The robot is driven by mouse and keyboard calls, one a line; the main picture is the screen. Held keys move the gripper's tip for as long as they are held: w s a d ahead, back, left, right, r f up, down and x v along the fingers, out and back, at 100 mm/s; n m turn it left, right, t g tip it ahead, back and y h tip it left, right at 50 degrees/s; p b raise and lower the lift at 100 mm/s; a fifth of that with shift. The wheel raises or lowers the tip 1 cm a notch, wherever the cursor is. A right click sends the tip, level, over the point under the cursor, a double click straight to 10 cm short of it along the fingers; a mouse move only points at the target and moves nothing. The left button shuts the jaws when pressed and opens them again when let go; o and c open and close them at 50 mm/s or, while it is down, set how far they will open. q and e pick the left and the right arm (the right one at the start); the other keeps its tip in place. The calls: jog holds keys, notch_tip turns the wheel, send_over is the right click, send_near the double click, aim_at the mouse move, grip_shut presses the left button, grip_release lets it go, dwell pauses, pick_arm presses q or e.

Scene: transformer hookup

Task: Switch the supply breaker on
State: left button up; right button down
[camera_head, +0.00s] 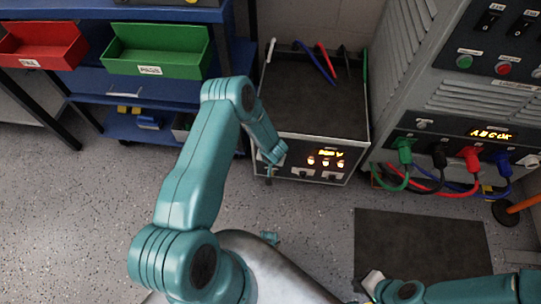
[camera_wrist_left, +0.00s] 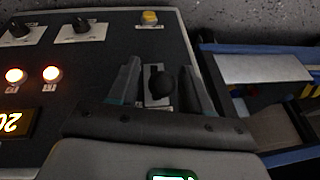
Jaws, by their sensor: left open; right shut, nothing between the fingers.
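A black round-knobbed lever on a pale plate (camera_wrist_left: 158,85), apparently the supply breaker, sits on the dark front panel of the box unit. In the left wrist view, the two fingers of my left gripper (camera_wrist_left: 163,82) are open on either side of the lever, with gaps visible. In the head view, my left gripper (camera_head: 270,172) is at the left end of the front panel of the box unit (camera_head: 315,115), and the lever is too small or hidden to make out. My right gripper (camera_head: 371,281) is shut and empty, low over the dark floor mat.
The wrist view shows two black knobs (camera_wrist_left: 82,27), lit buttons (camera_wrist_left: 50,74) and a yellow button (camera_wrist_left: 149,18) beside the lever. A tall grey cabinet (camera_head: 460,95) with coloured cables stands right. Shelves with a red bin (camera_head: 42,45) and green bin (camera_head: 158,50) stand left.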

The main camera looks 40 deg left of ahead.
pick_arm(q)
jog(key=p+v, duration=0.3)
jog(key=v, duration=1.1)
jog(key=shift+r+p, duration=0.3)
jog(key=shift+p, duration=0.1)
jog(key=s+d+r+m+g+h, duration=0.2)
jog(key=s+d+m+h, duration=0.35)
jog(key=s+d, duration=1.15)
notch_tip(320, 180, up, 15)
jog(key=w+d+n+h+p, duration=0.1)
jog(key=d+n+p, duration=0.1)
jog(key=p, duration=1.2)
jog(key=shift+w+f+n+h, duration=0.15)
jog(key=shift+w+n+h, duration=0.2)
jog(key=shift+n, duration=0.1)
